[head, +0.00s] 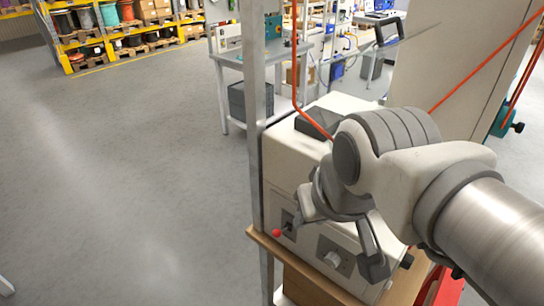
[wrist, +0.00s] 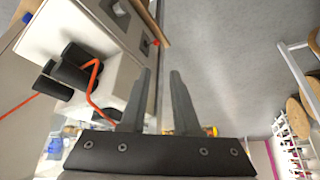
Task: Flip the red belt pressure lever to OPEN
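The red-knobbed lever (head: 276,233) sticks out from a dark plate on the front of the cream machine box (head: 307,243), at its lower left. Its red knob also shows small in the wrist view (wrist: 156,43), beyond the fingertips. My gripper (head: 341,238) is in front of the box, to the right of the lever, with its fingers spread. In the wrist view my gripper (wrist: 161,72) has an empty gap between its two fingers. The gripper is apart from the knob. The lever's markings are too small to read.
A grey knob (head: 332,260) sits on the same panel, near the right finger. A metal post (head: 255,130) stands at the box's left edge. An orange cable (wrist: 92,75) runs by black rollers (wrist: 75,65). Open floor (head: 130,180) lies to the left.

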